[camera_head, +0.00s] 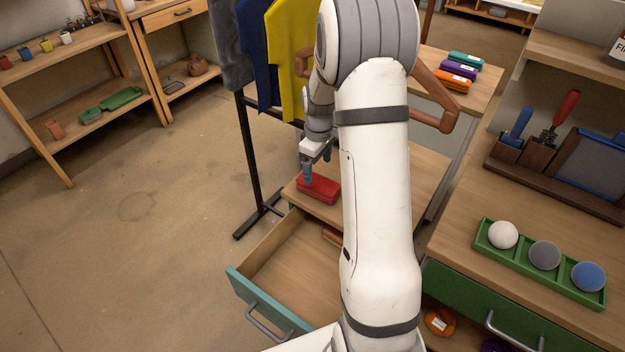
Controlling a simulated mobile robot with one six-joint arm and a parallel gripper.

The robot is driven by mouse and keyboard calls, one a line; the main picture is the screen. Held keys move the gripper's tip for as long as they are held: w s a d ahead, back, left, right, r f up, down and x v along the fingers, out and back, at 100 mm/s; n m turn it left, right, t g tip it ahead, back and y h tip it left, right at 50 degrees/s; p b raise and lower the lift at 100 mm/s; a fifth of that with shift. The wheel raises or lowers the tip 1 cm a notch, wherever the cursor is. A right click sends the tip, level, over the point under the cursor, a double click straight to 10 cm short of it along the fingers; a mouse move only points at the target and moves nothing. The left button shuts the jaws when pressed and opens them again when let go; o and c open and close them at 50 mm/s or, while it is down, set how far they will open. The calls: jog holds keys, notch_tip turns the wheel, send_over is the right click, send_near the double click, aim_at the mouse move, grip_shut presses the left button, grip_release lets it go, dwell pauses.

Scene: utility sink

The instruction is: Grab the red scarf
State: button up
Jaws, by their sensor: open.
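The red scarf (320,191) appears as a small folded red bundle on a wooden top, just behind the open drawer. My gripper (316,168) is above it, pointing down, with its blue-tipped fingers open. One fingertip overlaps the left part of the red bundle in the picture; I cannot tell whether it touches. My arm hides part of the surface to the right of the scarf.
An open drawer (262,262) juts out in front. Behind stands a dark rack with a yellow garment (288,62). Folded teal, purple and orange bundles (452,82) lie at back right. A green tray (541,268) of balls sits right. Floor at left is clear.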

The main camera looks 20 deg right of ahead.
aim_at(318, 180)
notch_tip(318, 180, down, 8)
jog(key=shift+s+r+p, duration=0.1)
jog(key=shift+r+p, duration=0.1)
jog(key=shift+p, duration=0.25)
jog(key=shift+c, duration=0.4)
jog(key=c, duration=1)
